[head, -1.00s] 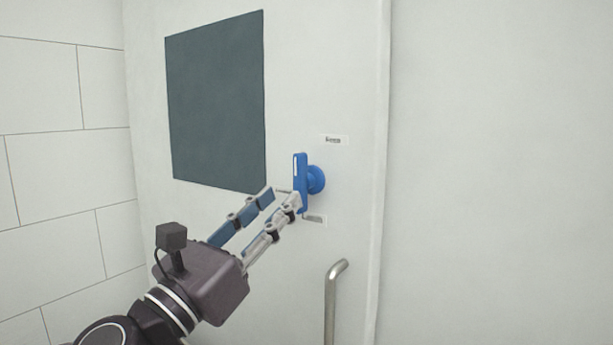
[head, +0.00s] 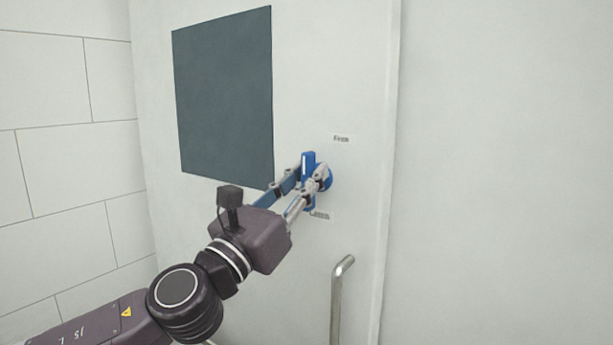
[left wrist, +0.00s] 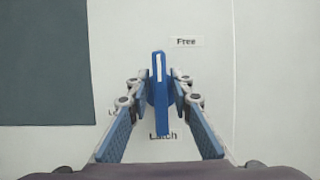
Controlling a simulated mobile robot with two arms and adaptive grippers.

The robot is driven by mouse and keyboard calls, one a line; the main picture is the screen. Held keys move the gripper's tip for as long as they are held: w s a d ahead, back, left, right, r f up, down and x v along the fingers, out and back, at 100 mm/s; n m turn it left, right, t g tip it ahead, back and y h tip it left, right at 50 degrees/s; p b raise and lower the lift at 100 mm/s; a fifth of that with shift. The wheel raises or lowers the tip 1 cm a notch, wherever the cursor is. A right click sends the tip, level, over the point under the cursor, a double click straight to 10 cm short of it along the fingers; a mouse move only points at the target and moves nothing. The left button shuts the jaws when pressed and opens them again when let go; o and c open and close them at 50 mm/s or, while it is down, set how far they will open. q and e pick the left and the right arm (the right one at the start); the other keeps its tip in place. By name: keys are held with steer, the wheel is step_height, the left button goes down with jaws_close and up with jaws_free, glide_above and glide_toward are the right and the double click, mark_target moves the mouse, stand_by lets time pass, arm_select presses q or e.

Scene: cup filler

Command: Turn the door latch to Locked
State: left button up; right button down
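The blue door latch (head: 308,165) stands about upright on the white door, with a round blue base behind its bar. It also shows in the left wrist view (left wrist: 160,88), upright between my fingers. My left gripper (head: 309,183) has its two fingers on either side of the latch bar. In the left wrist view its fingertips (left wrist: 159,92) are close to the bar with narrow gaps visible, so they look open around it. The "Free" label (left wrist: 187,41) is above and right of the latch. A label reading "Latch" (left wrist: 163,136) is below. Another label at left is mostly hidden by a finger.
A metal door handle (head: 340,300) stands below the latch. A dark flat panel (head: 225,100) is on the door at upper left. The door's right edge (head: 388,200) and plain wall lie to the right. A tiled wall (head: 70,180) is at left.

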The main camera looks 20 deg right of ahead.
arm_select(q)
jaws_close()
